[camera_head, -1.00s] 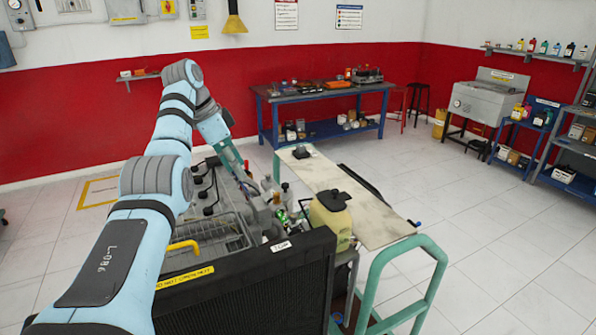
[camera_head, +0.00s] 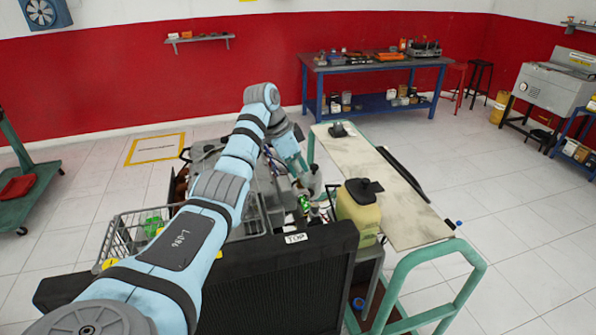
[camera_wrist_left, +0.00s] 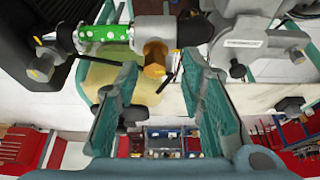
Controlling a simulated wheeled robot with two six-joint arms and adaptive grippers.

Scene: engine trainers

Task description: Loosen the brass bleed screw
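A brass-coloured cylindrical fitting (camera_wrist_left: 155,58), which looks like the bleed screw, sits under a grey pipe joint in the left wrist view. A thin dark lever or pin stands beside it. My left gripper (camera_wrist_left: 160,74) is open, its two teal fingers apart with the brass end near the gap between the tips. I cannot tell whether either finger touches it. In the head view my left gripper (camera_head: 304,180) is over the engine trainer, near the green-marked hose (camera_head: 305,203); the brass part is too small to make out there. My right gripper is not in view.
A yellow tank with a black cap (camera_head: 359,208) stands right of the fittings. The black radiator (camera_head: 280,275) is at the front, a wire basket (camera_head: 130,235) at left. A pale board (camera_head: 385,190) on the green-framed cart lies right. A blue workbench (camera_head: 375,70) stands behind.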

